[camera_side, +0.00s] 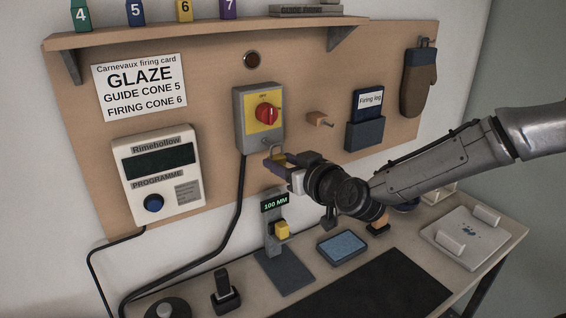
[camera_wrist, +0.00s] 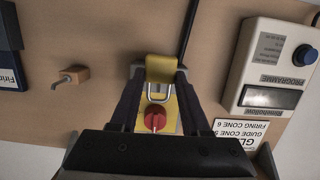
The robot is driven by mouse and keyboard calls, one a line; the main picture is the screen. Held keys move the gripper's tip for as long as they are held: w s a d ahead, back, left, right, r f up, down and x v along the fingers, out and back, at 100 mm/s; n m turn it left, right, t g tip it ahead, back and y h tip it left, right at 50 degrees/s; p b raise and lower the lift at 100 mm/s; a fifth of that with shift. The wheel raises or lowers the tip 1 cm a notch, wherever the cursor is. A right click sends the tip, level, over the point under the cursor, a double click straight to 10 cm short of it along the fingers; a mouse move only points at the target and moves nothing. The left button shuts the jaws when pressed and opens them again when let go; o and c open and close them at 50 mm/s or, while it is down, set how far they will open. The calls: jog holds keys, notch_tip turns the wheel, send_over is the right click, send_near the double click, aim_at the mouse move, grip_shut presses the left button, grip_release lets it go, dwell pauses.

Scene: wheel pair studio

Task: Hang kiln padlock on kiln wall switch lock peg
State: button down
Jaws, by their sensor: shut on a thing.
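My gripper (camera_side: 281,166) is shut on the kiln padlock, in front of the wall board just below and right of the kiln wall switch. In the wrist view the padlock's yellow body (camera_wrist: 160,66) sits between my gripper's fingertips (camera_wrist: 158,75), its metal shackle (camera_wrist: 159,94) pointing toward the red knob. The switch (camera_side: 259,121) is a grey box with a yellow plate and red knob; it also shows in the wrist view (camera_wrist: 156,118), partly covered. A wooden block with a metal peg (camera_side: 319,118) juts out right of it. I cannot tell which part is the lock peg.
A white programme controller (camera_side: 159,175) is left of the switch, with a black cable (camera_side: 241,195) between. A firing log holder (camera_side: 364,134) and a mitt (camera_side: 418,82) hang to the right. A gauge stand (camera_side: 276,240) stands on the bench below.

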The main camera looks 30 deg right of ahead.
jog(key=shift+w, duration=0.15)
dwell(0.4)
jog(key=shift+w, duration=1.3)
jog(key=shift+f, duration=0.15)
jog(key=shift+f, duration=0.2)
jog(key=shift+c, duration=1.5)
grip_release()
